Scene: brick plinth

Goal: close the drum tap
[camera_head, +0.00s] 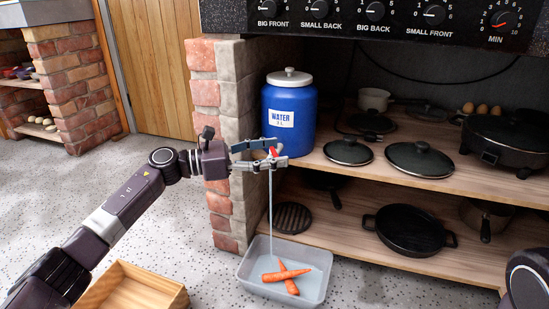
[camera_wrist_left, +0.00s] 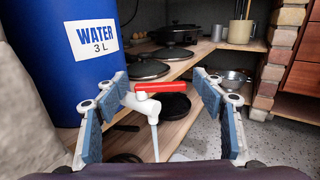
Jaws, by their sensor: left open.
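The blue water drum (camera_head: 289,108) with a grey lid stands on the upper shelf beside the brick pillar. Its white tap (camera_wrist_left: 143,104) has a red handle (camera_wrist_left: 160,86) lying crosswise to the right in the left wrist view. In the head view, the red handle (camera_head: 273,152) shows between my left gripper's fingers. A thin water stream (camera_head: 270,205) runs down from the tap. My left gripper (camera_head: 268,154) is open, its fingers either side of the tap; I cannot tell whether they touch it. My right gripper is out of view.
A grey tub (camera_head: 247,272) with carrots (camera_head: 284,276) sits on the floor under the stream. A wooden box (camera_head: 130,290) is left of it. Pans and lids (camera_head: 421,159) fill the shelves (camera_head: 385,180) to the right. The brick pillar (camera_head: 218,200) is close behind the gripper.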

